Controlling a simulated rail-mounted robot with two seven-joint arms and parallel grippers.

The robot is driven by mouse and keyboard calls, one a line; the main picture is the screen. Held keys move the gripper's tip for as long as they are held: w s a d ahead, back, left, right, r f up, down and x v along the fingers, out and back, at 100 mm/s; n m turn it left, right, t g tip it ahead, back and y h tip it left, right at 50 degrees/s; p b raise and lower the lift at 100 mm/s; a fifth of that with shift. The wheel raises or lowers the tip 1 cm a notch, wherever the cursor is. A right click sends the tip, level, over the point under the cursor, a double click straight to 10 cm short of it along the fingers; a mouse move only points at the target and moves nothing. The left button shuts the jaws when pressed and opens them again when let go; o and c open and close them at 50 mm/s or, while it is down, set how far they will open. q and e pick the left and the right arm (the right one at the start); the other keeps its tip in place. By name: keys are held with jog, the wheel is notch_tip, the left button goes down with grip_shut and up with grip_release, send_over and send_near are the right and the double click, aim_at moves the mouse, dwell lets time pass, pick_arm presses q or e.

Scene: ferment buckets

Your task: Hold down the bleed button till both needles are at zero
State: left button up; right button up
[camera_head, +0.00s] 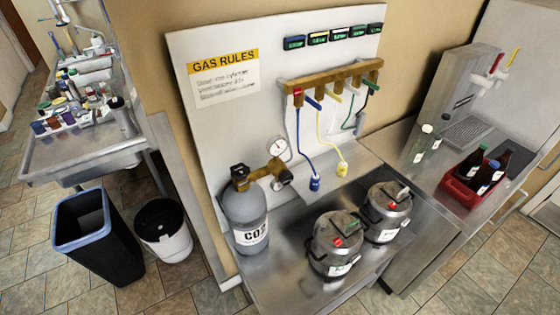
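A grey gas cylinder labelled CO2 (245,215) stands upright at the left end of the steel bench. A brass regulator (262,171) sits on its top. It carries an upper white-faced gauge (279,148) and a smaller lower gauge (281,181). The needles are too small to read. I cannot make out a bleed button for certain. Neither of my grippers is in view.
Two steel kegs (336,245) with red and green fittings stand on the bench (285,285). A red bottle crate (462,190) stands right; bins (84,235) are on the floor left.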

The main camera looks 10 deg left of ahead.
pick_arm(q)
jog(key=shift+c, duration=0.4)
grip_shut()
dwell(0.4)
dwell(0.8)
